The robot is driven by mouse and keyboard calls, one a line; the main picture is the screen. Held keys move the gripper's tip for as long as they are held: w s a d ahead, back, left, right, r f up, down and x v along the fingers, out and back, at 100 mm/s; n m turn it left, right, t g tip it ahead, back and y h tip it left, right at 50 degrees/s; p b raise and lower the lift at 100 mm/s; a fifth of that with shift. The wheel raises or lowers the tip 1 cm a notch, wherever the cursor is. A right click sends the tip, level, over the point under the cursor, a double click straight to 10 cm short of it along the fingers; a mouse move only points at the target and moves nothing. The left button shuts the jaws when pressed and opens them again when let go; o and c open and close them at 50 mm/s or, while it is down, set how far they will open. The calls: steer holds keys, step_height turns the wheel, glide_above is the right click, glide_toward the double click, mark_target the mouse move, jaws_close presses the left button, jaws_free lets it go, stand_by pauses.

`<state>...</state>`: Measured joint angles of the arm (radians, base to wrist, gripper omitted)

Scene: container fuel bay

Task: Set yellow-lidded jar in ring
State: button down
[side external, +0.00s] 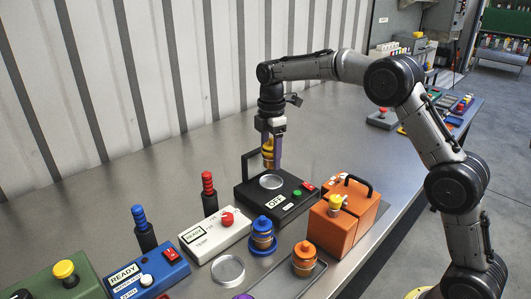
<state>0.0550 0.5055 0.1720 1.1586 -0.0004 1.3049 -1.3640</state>
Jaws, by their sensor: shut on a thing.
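The yellow-lidded jar (267,153) is amber and is held upright in my gripper (272,150). My gripper is shut on it, and one finger covers part of it. The jar hangs above a round silver plate (271,182) on top of a black box labelled OFF (290,207), with a gap that is hard to judge. A pale silver ring (228,269) lies on the bench in front, left of a blue-lidded jar (262,233); it looks empty.
An orange case (355,215) with a black handle and a yellow knob stands right of the black box. An orange jar (304,259) stands on a grey tray. A white READY box (216,236), blue box (143,277) and two upright handles stand left.

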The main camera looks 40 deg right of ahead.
mark_target(271, 167)
steer(key=shift+f, duration=2)
steer(key=shift+f, duration=0.75)
stand_by(0.4)
steer(key=shift+c, duration=0.3)
jaws_free()
steer(key=shift+o, duration=0.3)
steer(key=shift+w+r, duration=0.1)
steer(key=shift+r, duration=3.95)
